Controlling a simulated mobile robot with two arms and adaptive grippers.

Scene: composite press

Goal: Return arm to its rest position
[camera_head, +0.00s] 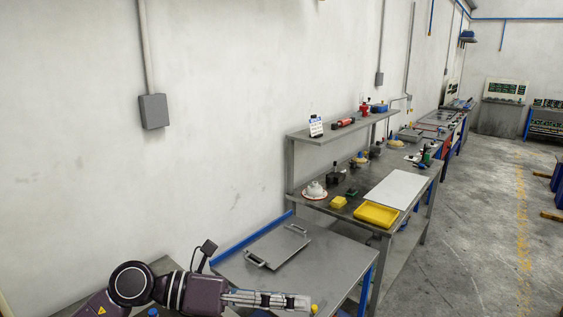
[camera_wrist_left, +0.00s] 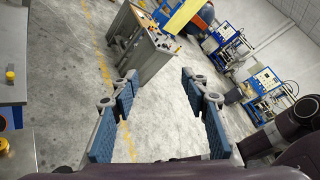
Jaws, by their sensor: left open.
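My left arm (camera_head: 195,292) comes in at the bottom left of the head view, dark purple, and stretches to the right in front of the grey metal table. My left gripper (camera_head: 285,300) is at its end, low at the bottom edge of the picture, seen from the side. In the left wrist view my left gripper (camera_wrist_left: 161,92) has its two blue-padded fingers wide apart with only bare concrete floor showing between them. It holds nothing. My right gripper is in neither view.
The grey table (camera_head: 335,262) bears a flat plate with handles (camera_head: 278,246). A workbench behind holds a yellow tray (camera_head: 377,215), a white board (camera_head: 398,188) and small items. A control console (camera_wrist_left: 145,50) and blue machines (camera_wrist_left: 265,85) stand across open floor.

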